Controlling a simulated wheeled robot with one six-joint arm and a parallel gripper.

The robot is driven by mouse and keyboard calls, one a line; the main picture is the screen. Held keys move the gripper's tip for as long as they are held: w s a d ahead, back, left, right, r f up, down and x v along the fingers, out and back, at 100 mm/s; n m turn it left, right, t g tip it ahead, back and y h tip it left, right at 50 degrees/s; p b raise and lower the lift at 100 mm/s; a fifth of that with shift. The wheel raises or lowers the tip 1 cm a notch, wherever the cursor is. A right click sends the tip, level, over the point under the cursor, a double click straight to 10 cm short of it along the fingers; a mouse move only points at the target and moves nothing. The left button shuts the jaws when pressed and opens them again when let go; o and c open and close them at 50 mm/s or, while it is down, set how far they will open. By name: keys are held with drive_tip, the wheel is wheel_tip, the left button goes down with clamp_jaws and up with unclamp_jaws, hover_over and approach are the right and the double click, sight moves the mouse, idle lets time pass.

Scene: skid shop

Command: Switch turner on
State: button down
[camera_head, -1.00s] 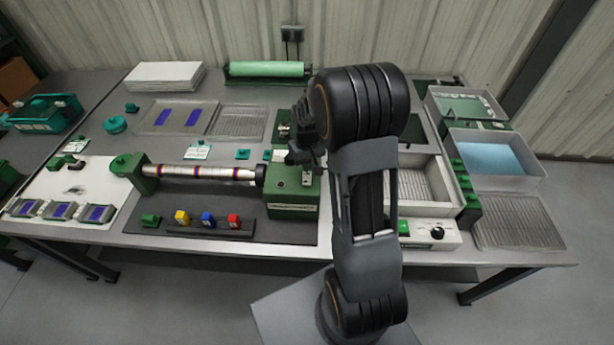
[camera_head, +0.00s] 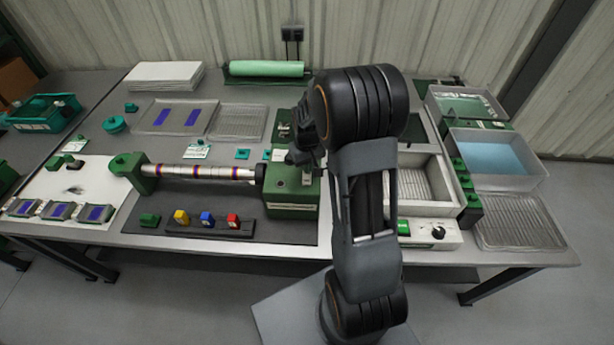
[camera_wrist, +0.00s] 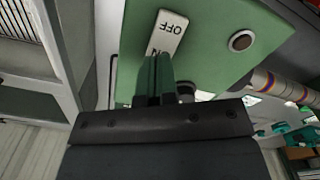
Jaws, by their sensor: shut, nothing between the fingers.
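The turner is a green motor box (camera_head: 292,203) at the middle of the bench, with a striped white rod (camera_head: 205,173) running left from it to a green end support (camera_head: 132,168). On top of the box is a white rocker switch (camera_head: 306,177). In the wrist view the switch (camera_wrist: 170,32) shows "OFF" at its far end and part of "ON" at its near end. My gripper (camera_head: 303,158) is shut and empty. Its fingertips (camera_wrist: 155,62) are at the "ON" end and cover part of it. I cannot tell whether they touch it or which way the rocker is tilted.
A round silver button (camera_wrist: 241,40) sits beside the switch on the box. A rack (camera_head: 210,229) with yellow, blue and red pieces lies in front. A white control box (camera_head: 428,233) with a black knob stands to the right. Trays (camera_head: 490,160) fill the right end.

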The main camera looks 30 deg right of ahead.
drive_tip(key=shift+f+b, duration=0.55)
drive_tip(key=shift+f, duration=0.25)
drive_tip(key=shift+r, duration=0.15)
drive_tip(key=shift+r+p, duration=2.55)
drive_tip(key=shift+r, duration=0.9)
